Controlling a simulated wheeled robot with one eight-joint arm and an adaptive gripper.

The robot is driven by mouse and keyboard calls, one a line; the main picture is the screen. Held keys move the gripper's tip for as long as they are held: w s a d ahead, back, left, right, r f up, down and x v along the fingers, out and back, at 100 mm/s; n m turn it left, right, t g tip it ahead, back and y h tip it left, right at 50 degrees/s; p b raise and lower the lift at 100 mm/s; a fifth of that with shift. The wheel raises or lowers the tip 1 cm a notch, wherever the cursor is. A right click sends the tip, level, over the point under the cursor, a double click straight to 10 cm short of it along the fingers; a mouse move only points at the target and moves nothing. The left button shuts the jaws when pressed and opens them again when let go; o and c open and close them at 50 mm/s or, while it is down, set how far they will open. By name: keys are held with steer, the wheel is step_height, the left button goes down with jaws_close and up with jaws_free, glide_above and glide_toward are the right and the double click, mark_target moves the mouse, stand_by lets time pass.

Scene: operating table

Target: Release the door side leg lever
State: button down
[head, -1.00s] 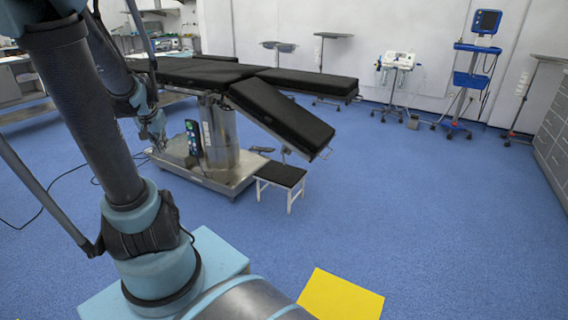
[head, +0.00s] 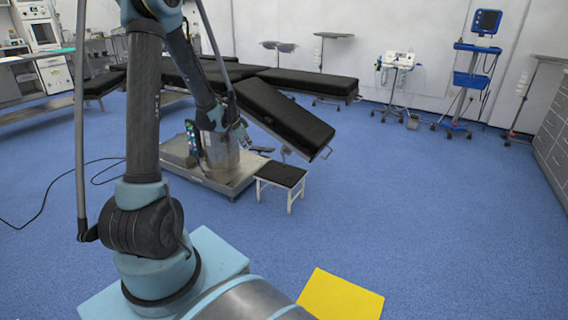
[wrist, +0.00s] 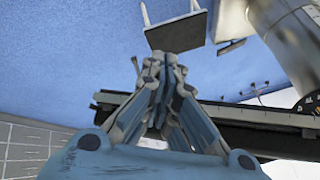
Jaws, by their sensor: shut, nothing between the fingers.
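The operating table has black padded leg sections. One, the flat leg section (head: 310,83), lies level, and the other, the lowered leg section (head: 285,112), slopes down to the right. In the head view my gripper (head: 240,130) is in front of the table column, left of the lowered section. In the wrist view my gripper (wrist: 163,68) has its fingers together, with nothing seen between them. A dark edge with a side rail (wrist: 250,115) runs behind the fingers. Thin dark parts (wrist: 255,90) show near it; I cannot tell whether one is the leg lever.
A small step stool (head: 281,175) stands beside the metal table base (head: 225,178). It also shows in the wrist view (wrist: 178,33). The table column (wrist: 292,40) is at the upper right there. Blue floor to the right is free. A yellow sheet (head: 340,295) lies in front.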

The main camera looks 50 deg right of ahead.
steer(key=s+d+f+m+g+h, duration=0.1)
steer(key=s+d+f+m, duration=0.3)
steer(key=s+d+f, duration=0.55)
steer(key=w+d+f, duration=0.2)
steer(key=d+f, duration=0.4)
steer(key=d, duration=0.4)
steer(key=shift+w+d+f, duration=0.3)
steer(key=shift+w+f, duration=0.05)
steer(key=shift+w, duration=0.05)
